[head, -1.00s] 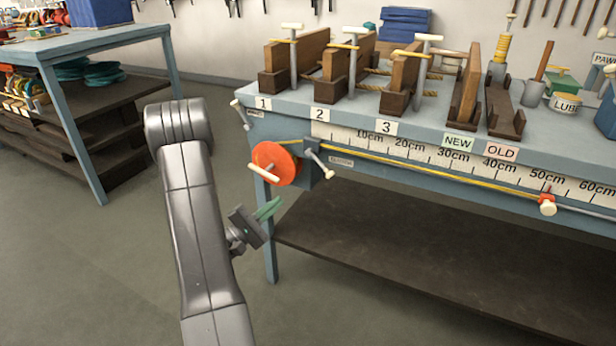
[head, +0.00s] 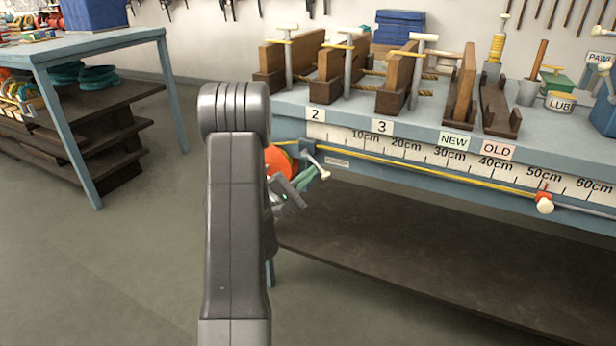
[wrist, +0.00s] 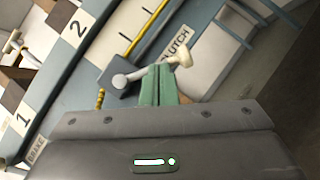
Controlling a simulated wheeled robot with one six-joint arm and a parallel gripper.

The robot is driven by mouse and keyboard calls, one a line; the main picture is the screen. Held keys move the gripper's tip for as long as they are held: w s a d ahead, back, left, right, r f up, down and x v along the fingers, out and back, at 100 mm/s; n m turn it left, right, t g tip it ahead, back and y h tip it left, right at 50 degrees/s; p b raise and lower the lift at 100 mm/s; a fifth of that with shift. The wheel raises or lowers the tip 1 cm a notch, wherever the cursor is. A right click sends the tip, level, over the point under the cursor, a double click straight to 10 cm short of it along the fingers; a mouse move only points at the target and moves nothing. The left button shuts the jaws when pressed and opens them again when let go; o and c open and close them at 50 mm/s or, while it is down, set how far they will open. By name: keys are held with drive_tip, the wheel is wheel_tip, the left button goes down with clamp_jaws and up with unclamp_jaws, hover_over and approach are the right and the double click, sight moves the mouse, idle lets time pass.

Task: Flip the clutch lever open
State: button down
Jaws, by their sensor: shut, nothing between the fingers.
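The clutch lever (head: 316,163) is a short pale metal rod with a cream knob, on a dark grey block at the bench's front edge. My gripper (head: 308,175) has green fingers, shut together and empty. In the wrist view the fingertips (wrist: 161,68) overlap the middle of the rod and hide part of it. They are at or very close to the lever; contact cannot be told.
The orange-red wheel (head: 278,160) beside the lever is partly hidden by my arm. A yellow cord (head: 420,167) runs along the ruler on the bench front (head: 365,182). Clamped wooden boards (head: 335,63) stand above. Floor at left is open.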

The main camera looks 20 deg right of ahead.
drive_tip(key=shift+d, duration=0.1)
drive_tip(key=shift+s+d+r+b, duration=0.15)
drive_tip(key=shift+d+r+b, duration=0.2)
drive_tip(key=shift+r+b, duration=0.3)
